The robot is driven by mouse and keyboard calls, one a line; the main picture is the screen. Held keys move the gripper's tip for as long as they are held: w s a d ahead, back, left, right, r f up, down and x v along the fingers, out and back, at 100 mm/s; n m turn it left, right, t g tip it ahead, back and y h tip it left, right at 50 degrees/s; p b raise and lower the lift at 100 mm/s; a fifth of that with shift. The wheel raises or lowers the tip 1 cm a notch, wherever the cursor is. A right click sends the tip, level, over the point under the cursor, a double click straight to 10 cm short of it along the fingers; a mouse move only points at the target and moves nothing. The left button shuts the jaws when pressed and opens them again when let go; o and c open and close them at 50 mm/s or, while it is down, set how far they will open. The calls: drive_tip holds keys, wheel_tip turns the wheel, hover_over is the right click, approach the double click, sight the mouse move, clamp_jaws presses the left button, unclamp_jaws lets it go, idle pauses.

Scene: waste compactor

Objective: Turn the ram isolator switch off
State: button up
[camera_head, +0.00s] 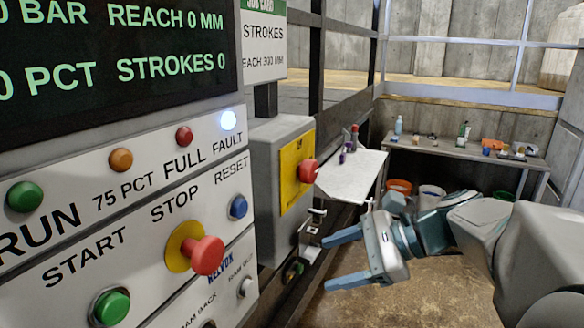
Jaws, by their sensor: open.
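A grey box (268,190) stands right of the control panel, with a yellow plate (297,172) and a red knob (307,171) on its face. It looks like the isolator switch, but I can read no label on it. I cannot tell which position the knob is in. My gripper (329,262) is open and empty, its two pale blue fingers pointing left. In the picture it is below and a little right of the red knob, apart from it.
The control panel (130,215) fills the left, with a red stop button (207,255) on it. Its FAULT lamp (228,120) glows bluish white. A small metal bracket (311,235) is left of my gripper. A white shelf (350,176) and cluttered bench (465,153) are behind.

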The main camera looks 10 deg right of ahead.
sight(315, 171)
drive_tip(key=w+d+r+m+t+y, duration=0.2)
drive_tip(key=d+r+m+t, duration=0.15)
drive_tip(key=d+r, duration=0.2)
drive_tip(key=w+d+r+m+t+y, duration=0.1)
drive_tip(key=w+d+r+m+t, duration=0.25)
drive_tip(key=d+r, duration=0.2)
drive_tip(key=shift+g, duration=0.4)
drive_tip(key=p+x, duration=0.1)
drive_tip(key=x, duration=0.3)
drive_tip(key=p+x, duration=0.1)
drive_tip(key=x, duration=0.4)
drive_tip(key=s+a+p+x, duration=0.1)
drive_tip(key=x, duration=0.3)
drive_tip(key=shift+w+a+r, duration=0.1)
drive_tip(key=shift+a+r, duration=0.05)
drive_tip(key=shift+a, duration=0.1)
drive_tip(key=c, duration=0.9)
